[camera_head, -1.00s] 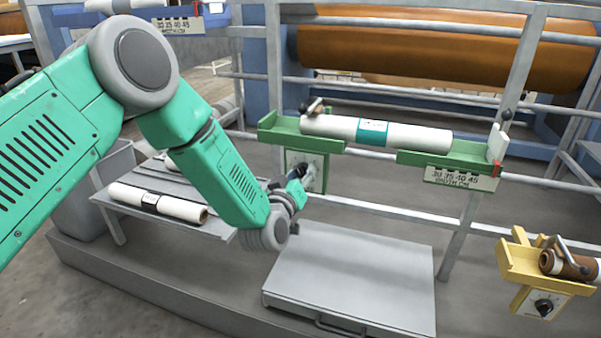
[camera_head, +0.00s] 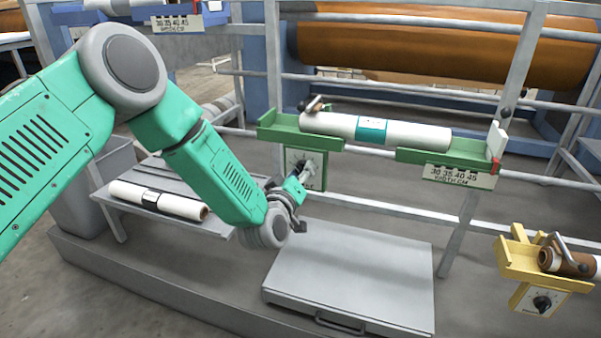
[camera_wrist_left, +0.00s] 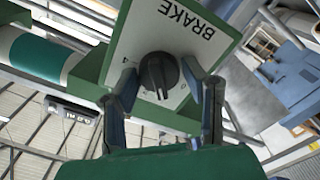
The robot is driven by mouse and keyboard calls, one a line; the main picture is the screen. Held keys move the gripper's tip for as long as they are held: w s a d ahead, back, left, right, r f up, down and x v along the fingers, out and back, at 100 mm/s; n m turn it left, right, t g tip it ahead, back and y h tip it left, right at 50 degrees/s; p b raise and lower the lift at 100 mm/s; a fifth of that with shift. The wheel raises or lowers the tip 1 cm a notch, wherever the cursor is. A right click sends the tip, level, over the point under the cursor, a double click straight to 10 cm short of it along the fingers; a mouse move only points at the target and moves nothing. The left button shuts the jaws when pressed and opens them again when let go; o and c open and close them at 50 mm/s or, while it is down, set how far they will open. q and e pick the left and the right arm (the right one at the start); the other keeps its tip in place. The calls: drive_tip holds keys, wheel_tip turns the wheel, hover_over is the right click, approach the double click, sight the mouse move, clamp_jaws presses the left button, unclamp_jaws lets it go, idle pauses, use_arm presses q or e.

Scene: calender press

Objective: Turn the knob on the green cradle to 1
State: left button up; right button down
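The green cradle (camera_head: 282,133) holds a white roll (camera_head: 410,134) with a teal band. Its white brake panel (camera_head: 292,157) hangs in a green frame below the left end. In the left wrist view, the panel reads BRAKE (camera_wrist_left: 187,14), upside down, with a black knob (camera_wrist_left: 158,74) and small numbers, a 4 and a 0 among them. My left gripper (camera_wrist_left: 160,76) is open, with one finger on each side of the knob. Whether the fingers touch it is unclear. In the head view, the gripper (camera_head: 303,174) is at the panel and covers part of the knob. My right gripper is out of view.
A yellow cradle (camera_head: 520,262) with a brown roll and its own knob panel stands at right. A grey flat-topped box (camera_head: 350,270) lies below the green cradle. A side table (camera_head: 215,228) with a white roll (camera_head: 160,200) is at left. Grey rails run behind.

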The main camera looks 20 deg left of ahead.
use_arm(q)
drive_tip(key=shift+o, duration=0.7)
drive_tip(key=shift+f, duration=0.15)
drive_tip(key=s, duration=1.2)
drive_tip(key=shift+a, duration=0.25)
drive_tip(key=s+f+m+g+h+p, duration=0.2)
drive_tip(key=s+f+m+g+p, duration=0.2)
drive_tip(key=s+f+g, duration=0.3)
drive_tip(key=s+a+f+m+g+y+p, duration=0.1)
drive_tip(key=s+a+f+g+p, duration=0.1)
drive_tip(key=s, duration=0.7)
drive_tip(key=s+a+f+m+g+p, duration=0.1)
drive_tip(key=s+a+f+g+p, duration=0.1)
drive_tip(key=s+g, duration=0.3)
drive_tip(key=s+a+f+m+g+y+p, duration=0.1)
drive_tip(key=s+a+f+m+g+p, duration=0.1)
drive_tip(key=s, duration=1.2)
drive_tip(key=shift+a+f+g+y+p, duration=0.3)
drive_tip(key=shift+a+f+g+p, duration=0.3)
drive_tip(key=shift+a, duration=0.4)
